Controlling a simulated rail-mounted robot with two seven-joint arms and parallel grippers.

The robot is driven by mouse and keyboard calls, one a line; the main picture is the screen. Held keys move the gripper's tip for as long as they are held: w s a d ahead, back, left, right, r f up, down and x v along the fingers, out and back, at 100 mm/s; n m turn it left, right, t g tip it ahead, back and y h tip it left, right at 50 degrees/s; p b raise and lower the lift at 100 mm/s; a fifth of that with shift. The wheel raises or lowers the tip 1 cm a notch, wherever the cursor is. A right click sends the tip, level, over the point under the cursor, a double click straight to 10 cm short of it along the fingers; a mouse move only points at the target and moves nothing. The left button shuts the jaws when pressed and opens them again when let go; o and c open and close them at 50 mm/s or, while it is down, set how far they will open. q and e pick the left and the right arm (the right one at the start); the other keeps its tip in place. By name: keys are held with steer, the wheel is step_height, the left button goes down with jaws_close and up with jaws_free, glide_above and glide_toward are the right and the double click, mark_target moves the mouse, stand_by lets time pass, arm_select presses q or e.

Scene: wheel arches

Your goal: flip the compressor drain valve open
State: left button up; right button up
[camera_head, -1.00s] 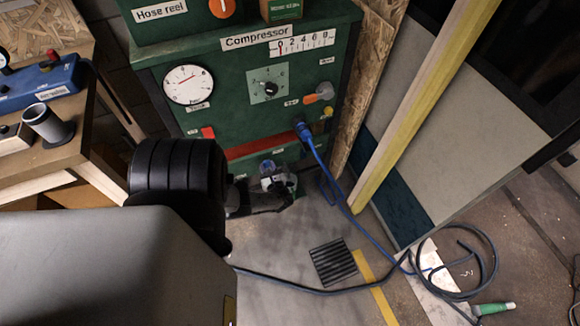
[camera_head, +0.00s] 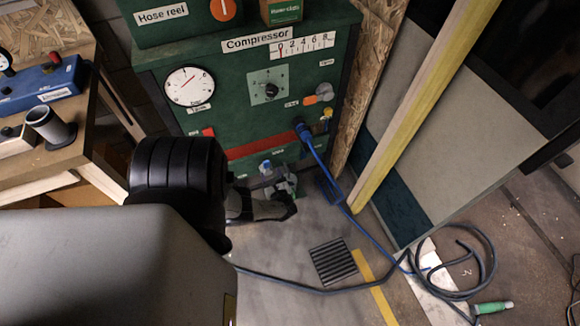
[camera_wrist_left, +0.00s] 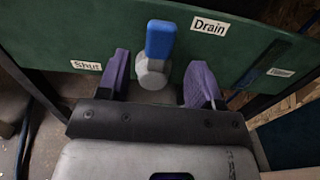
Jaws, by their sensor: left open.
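The drain valve is on the low part of the green compressor panel (camera_head: 180,130). In the left wrist view it has a blue lever (camera_wrist_left: 160,40) pointing up from a grey body (camera_wrist_left: 152,73). A "Drain" label (camera_wrist_left: 210,25) is to its right and a "Shut" label (camera_wrist_left: 86,65) to its left. My left gripper (camera_wrist_left: 158,82) is open, one finger on each side of the grey body, and neither finger visibly touches it. In the head view the blue lever (camera_head: 266,167) shows just above my left gripper (camera_head: 285,190). My right gripper is not in view.
A floor grate (camera_head: 333,262) lies in front. A wooden bench (camera_head: 40,160) stands at the left and a yellow post (camera_head: 425,110) at the right.

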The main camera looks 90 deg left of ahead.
arm_select(q)
steer(key=p+v, duration=0.1)
steer(key=v, duration=0.9)
stand_by(0.5)
